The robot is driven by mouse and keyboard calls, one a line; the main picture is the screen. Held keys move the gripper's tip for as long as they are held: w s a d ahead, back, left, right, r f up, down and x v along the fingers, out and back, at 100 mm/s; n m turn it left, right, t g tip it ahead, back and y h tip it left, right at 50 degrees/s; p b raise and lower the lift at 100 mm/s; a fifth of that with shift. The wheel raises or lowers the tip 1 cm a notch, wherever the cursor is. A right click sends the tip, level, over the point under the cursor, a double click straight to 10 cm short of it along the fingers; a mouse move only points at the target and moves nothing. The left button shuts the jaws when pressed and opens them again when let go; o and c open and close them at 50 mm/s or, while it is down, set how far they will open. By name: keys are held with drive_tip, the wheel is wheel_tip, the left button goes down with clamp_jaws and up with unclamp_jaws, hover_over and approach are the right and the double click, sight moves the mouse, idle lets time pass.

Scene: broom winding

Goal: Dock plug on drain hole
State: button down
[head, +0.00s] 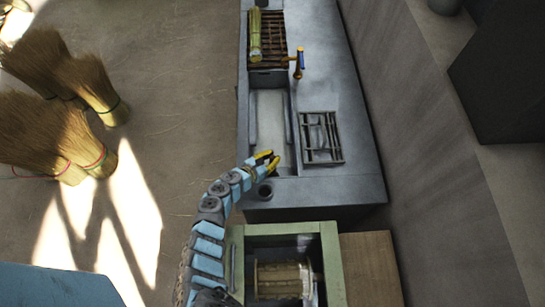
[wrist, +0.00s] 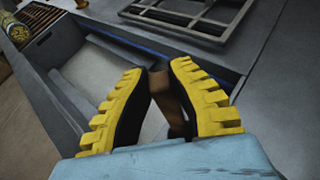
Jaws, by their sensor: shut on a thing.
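My gripper (head: 270,160) is over the near end of the sink basin (head: 271,115) in the head view. In the wrist view its two yellow, ribbed fingers (wrist: 161,72) are shut on a brown piece (wrist: 169,97), which looks like the plug. The fingers partly hide it, and I cannot make it out in the head view. The pale basin floor (wrist: 98,72) lies below the fingers in the wrist view. A dark round opening (head: 265,190) shows in the counter just nearer than the gripper. I cannot see a drain hole inside the basin.
A dark metal grate (head: 320,138) lies on the counter to the right. A green-framed box with a spool (head: 282,280) stands in front.

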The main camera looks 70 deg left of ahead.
drive_tip(key=shift+f+b, duration=0.35)
drive_tip(key=shift+b, duration=0.05)
drive_tip(key=c, duration=1.4)
unclamp_jaws()
drive_tip(key=b+v, duration=0.1)
drive_tip(key=v, duration=1)
